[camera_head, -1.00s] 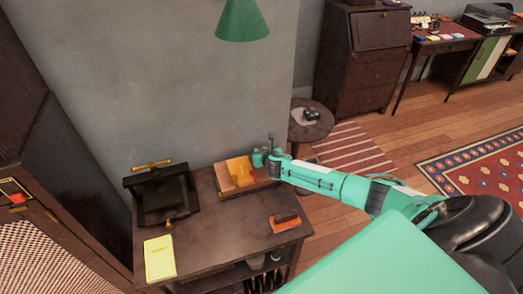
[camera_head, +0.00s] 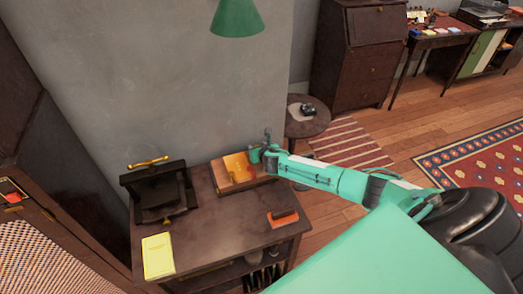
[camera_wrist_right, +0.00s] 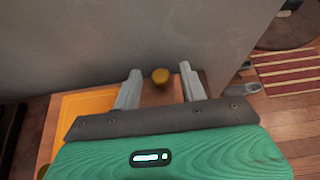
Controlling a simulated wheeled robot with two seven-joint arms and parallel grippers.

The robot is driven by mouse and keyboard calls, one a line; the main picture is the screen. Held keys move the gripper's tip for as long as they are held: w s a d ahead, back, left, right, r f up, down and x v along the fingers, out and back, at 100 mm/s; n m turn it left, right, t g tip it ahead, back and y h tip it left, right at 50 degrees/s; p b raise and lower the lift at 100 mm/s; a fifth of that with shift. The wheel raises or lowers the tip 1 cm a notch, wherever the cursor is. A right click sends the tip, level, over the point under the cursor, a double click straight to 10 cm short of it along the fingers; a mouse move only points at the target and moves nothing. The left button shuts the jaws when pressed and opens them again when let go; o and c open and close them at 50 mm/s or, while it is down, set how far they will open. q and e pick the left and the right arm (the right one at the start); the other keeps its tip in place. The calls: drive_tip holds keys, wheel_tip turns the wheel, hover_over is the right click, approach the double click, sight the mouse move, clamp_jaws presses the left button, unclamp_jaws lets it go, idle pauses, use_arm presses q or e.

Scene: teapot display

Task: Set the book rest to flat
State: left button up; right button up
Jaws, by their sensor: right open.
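The wooden book rest (camera_head: 221,175) stands at the back right of the dark table, with an orange book or panel (camera_head: 240,166) on it. Its surface looks tilted, but the exact angle is hard to tell. My right gripper (camera_head: 254,155) is at the rest's upper right edge. The orange piece (camera_wrist_right: 85,110) lies to the left there. My left gripper is out of view.
The dark table (camera_head: 215,230) also holds a black press with brass handles (camera_head: 160,190), a yellow book (camera_head: 158,256) and an orange-red item (camera_head: 282,217). A grey wall (camera_head: 160,80) rises close behind. A small round table (camera_head: 305,125) stands at the right.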

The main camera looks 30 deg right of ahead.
drive_tip(key=v, duration=1.3)
drive_tip(key=shift+s+a, duration=0.15)
drive_tip(key=shift+s, duration=0.05)
